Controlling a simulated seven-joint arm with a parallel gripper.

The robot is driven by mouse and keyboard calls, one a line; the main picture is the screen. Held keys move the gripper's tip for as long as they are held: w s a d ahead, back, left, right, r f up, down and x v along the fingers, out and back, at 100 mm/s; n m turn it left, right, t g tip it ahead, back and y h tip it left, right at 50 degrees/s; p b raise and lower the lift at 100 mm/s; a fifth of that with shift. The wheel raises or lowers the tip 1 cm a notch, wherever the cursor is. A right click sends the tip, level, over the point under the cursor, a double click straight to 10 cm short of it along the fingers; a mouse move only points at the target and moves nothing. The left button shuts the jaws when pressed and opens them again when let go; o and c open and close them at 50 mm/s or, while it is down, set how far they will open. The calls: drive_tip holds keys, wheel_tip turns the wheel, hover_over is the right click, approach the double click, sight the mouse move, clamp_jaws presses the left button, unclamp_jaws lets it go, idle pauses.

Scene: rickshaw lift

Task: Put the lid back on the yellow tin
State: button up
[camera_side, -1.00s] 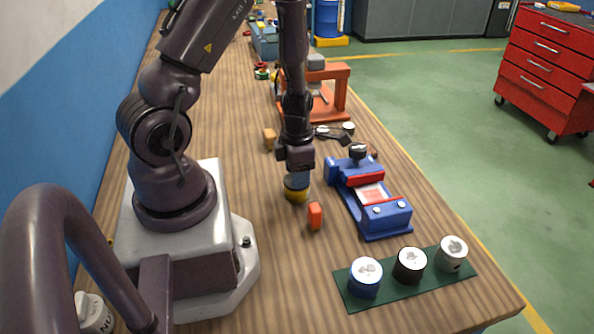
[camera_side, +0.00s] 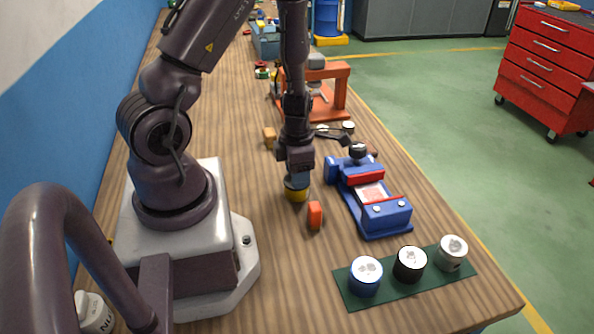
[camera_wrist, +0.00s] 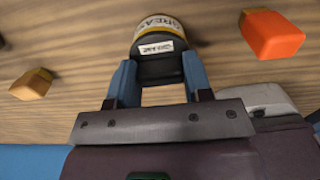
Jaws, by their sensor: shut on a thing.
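The yellow tin (camera_side: 296,196) stands upright on the wooden bench in the side view, directly below my gripper (camera_side: 297,183). In the wrist view, the tin (camera_wrist: 157,21) shows a yellow band and the letters GREASE. The dark round lid (camera_wrist: 161,69) with a white label is between the blue fingers of my gripper (camera_wrist: 159,64), which are shut on it. The lid is at the tin's top. I cannot tell whether it is fully seated, as the fingers hide most of the joint.
An orange block (camera_side: 315,215) stands close to the right of the tin. A blue vise (camera_side: 372,200) is further right. A tan block (camera_side: 269,138) lies behind. A green mat (camera_side: 345,290) with cans is at the front right.

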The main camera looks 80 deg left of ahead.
drive_tip(key=o, duration=1.4)
drive_tip(key=shift+r, duration=3.5)
clamp_jaws()
drive_tip(key=shift+f, duration=0.3)
